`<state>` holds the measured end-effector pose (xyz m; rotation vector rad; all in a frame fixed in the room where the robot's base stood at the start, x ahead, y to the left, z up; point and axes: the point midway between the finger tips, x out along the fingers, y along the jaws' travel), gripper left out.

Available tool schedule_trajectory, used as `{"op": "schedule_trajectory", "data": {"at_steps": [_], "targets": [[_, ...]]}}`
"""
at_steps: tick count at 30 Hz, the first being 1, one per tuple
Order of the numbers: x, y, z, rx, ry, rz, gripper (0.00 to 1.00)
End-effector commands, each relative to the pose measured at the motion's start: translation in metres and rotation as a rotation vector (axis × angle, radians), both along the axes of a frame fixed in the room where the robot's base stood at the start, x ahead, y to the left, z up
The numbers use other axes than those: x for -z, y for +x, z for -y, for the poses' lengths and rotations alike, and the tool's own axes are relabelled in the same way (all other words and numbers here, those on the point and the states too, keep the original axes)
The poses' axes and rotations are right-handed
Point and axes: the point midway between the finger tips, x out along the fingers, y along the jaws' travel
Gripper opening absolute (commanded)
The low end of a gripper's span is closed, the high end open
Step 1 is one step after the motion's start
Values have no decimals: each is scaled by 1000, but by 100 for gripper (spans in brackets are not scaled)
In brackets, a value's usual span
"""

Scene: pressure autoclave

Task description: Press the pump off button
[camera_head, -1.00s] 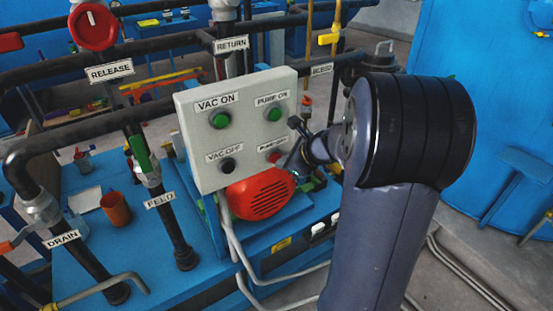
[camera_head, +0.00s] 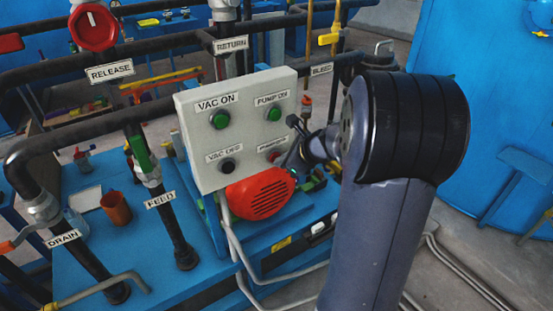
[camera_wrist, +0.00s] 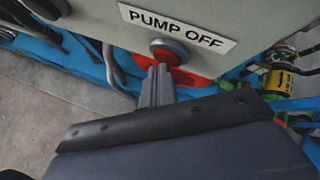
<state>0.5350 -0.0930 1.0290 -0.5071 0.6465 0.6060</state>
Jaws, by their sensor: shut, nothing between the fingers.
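The pump off button (camera_wrist: 169,52) is a red round button under the "PUMP OFF" label in the wrist view. In the head view the pump off button (camera_head: 273,156) shows at the lower right of the grey control box (camera_head: 199,171), its label partly covered by my gripper. My gripper (camera_wrist: 157,68) is shut and empty. In the wrist view its fingertips are just below the button and overlap its lower edge; I cannot tell whether they touch it. In the head view my gripper (camera_head: 287,162) is at the box's lower right corner.
The box also carries a green VAC ON button (camera_head: 220,120), a green PUMP ON button (camera_head: 274,115) and a black VAC OFF button (camera_head: 228,165). A red motor (camera_head: 262,195) sits just below the box. Dark pipes (camera_head: 160,105) run at the left and behind.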

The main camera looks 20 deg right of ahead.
Motion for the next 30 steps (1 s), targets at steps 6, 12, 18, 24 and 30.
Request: {"op": "schedule_trajectory", "data": {"at_steps": [6, 12, 18, 24, 30], "targets": [[0, -10, 2, 1, 0, 2, 0], [0, -17, 3, 1, 0, 0, 0], [0, -17, 3, 0, 0, 0, 0], [0, -27, 6, 1, -1, 1, 0], [0, -47, 10, 2, 0, 1, 0]]}}
